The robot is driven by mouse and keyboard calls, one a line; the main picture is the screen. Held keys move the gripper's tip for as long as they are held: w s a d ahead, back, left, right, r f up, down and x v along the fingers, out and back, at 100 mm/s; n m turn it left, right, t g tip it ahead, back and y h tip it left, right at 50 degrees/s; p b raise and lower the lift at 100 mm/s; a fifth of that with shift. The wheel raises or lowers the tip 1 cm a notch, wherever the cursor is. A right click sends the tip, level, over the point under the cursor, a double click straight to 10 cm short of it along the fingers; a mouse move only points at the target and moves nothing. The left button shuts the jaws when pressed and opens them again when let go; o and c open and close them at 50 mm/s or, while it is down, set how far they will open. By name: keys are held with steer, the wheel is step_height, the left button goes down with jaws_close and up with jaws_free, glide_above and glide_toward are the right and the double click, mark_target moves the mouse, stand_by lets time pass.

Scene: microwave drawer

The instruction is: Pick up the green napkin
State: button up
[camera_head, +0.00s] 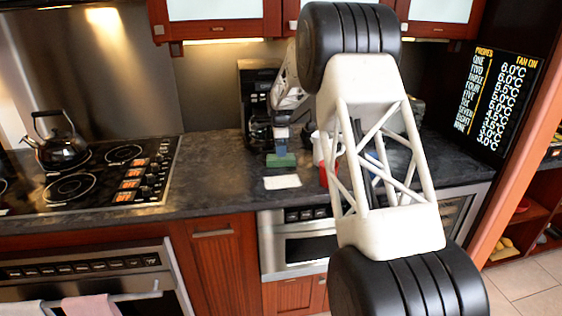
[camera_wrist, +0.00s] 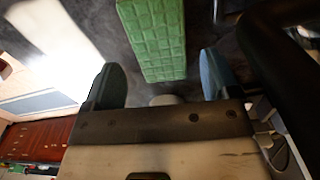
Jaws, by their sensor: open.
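The green napkin (camera_head: 281,160) lies on the dark countertop, in front of the coffee maker. In the wrist view the napkin (camera_wrist: 157,38) is a green block with a grid pattern at the top centre. My gripper (camera_wrist: 162,82) is open, with its two blue-grey fingers to either side of the napkin's near end in that view.
A white flat item (camera_head: 282,182) lies in front of the napkin. A white container (camera_head: 322,150) and a red item (camera_head: 324,174) stand to the right, partly behind my arm. The coffee maker (camera_head: 254,100) stands behind. Open countertop (camera_head: 215,180) is to the left, beside the stove (camera_head: 100,175).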

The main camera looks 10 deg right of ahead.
steer(key=shift+d+f, duration=0.1)
steer(key=shift+f, duration=2.5)
steer(key=c, duration=0.7)
steer(key=shift+r, duration=0.2)
steer(key=shift+r, duration=1.5)
steer(key=shift+s+r, duration=0.15)
steer(key=shift+s, duration=0.25)
steer(key=s, duration=0.5)
steer(key=s+r, duration=0.1)
steer(key=s, duration=0.9)
steer(key=shift+s+r, duration=0.15)
